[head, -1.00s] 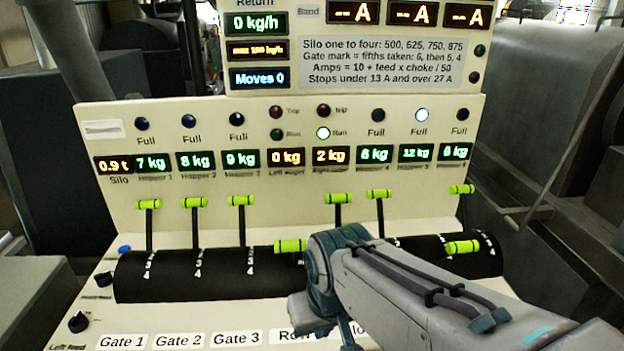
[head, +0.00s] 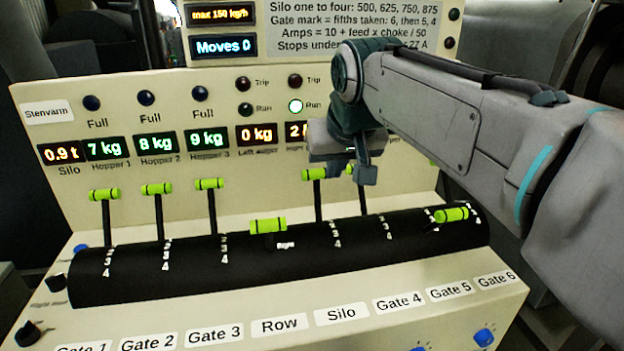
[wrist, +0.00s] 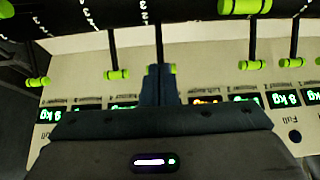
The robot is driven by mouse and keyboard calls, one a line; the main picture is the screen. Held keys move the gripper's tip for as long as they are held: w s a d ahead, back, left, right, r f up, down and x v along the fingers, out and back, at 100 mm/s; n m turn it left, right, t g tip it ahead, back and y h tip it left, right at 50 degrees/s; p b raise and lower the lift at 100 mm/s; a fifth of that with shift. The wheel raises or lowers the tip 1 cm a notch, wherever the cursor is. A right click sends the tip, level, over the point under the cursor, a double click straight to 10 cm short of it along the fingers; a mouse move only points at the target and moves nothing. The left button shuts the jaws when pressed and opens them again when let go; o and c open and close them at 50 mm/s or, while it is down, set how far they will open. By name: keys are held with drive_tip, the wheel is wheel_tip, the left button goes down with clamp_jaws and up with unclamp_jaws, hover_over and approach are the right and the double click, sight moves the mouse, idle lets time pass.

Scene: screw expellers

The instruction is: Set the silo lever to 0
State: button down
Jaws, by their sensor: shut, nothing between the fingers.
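The silo lever (head: 314,174) has a lime-green knob on a dark rod and stands upright, tipped back toward the panel, above the "Silo" label (head: 341,314). My gripper (head: 360,176) hangs just right of its knob in the head view. In the wrist view the shut fingers (wrist: 159,82) cover the middle of the silo lever's knob (wrist: 173,69), whose ends show on both sides. I cannot tell whether they touch. Its rod runs down to the black drum (head: 230,262), near a mark 2 in the wrist view.
The row lever (head: 268,226) and Gate 5 lever (head: 452,214) stick out forward. The Gate 3 lever (head: 209,184) and Gate 4 lever (wrist: 117,74) stand back on either side. My arm hides the panel's right part. Space before the drum is open.

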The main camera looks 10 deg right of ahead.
wheel_tip(320, 180, up, 4)
drive_tip(key=w+f+t+b, duration=0.1)
drive_tip(key=w, duration=0.2)
approach(316, 174)
drive_tip(key=x, duration=0.5)
drive_tip(key=shift+s+f, duration=0.15)
drive_tip(key=shift+f, duration=0.05)
drive_tip(key=shift+w+f, duration=0.4)
drive_tip(key=shift+w, duration=0.15)
